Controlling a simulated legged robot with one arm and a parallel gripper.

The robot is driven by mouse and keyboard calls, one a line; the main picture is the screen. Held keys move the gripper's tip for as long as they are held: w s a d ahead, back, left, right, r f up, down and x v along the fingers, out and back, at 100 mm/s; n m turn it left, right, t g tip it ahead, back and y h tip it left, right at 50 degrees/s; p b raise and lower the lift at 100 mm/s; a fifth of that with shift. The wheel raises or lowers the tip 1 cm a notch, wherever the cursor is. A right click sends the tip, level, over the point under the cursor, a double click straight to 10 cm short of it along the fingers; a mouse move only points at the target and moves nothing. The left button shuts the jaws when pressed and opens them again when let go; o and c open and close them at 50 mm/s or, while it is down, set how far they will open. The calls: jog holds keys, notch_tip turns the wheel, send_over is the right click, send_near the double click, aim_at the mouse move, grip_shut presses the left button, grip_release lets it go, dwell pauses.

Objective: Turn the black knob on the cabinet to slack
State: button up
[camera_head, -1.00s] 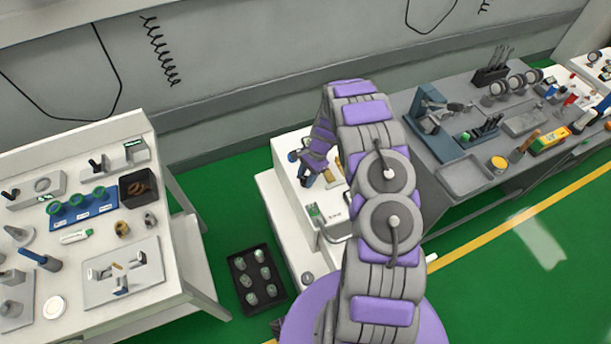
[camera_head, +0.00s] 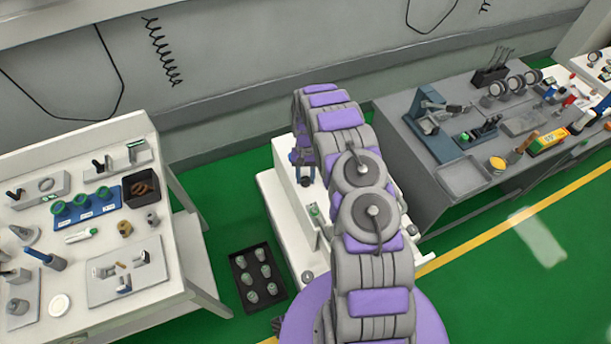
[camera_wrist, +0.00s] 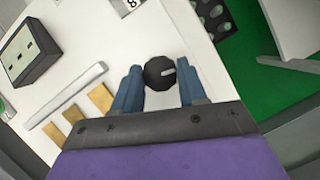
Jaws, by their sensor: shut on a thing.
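The black knob (camera_wrist: 153,76) is round, with a pale mark on its face that points to the right in the wrist view. It sits on the white top of the cabinet (camera_wrist: 120,40). My gripper (camera_wrist: 160,74) has its two blue fingers on either side of the knob and is shut on it. In the head view my gripper (camera_head: 306,172) is low over the white cabinet (camera_head: 268,190), and the knob cannot be made out there. The slack label cannot be read in these frames.
A black tray (camera_head: 238,275) with several green-grey pieces lies on the floor. Loaded benches stand left and right.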

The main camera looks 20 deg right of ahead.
jog(key=shift+w+n+h, duration=0.2)
jog(key=shift+n+h, duration=0.2)
jog(key=shift+n, duration=0.7)
jog(key=o, duration=1.1)
jog(key=shift+c, duration=0.2)
jog(key=p+v, duration=0.1)
jog(key=v, duration=1.6)
jog(key=shift+w+p, duration=0.2)
jog(key=shift+p, duration=0.1)
jog(key=shift+r, duration=0.1)
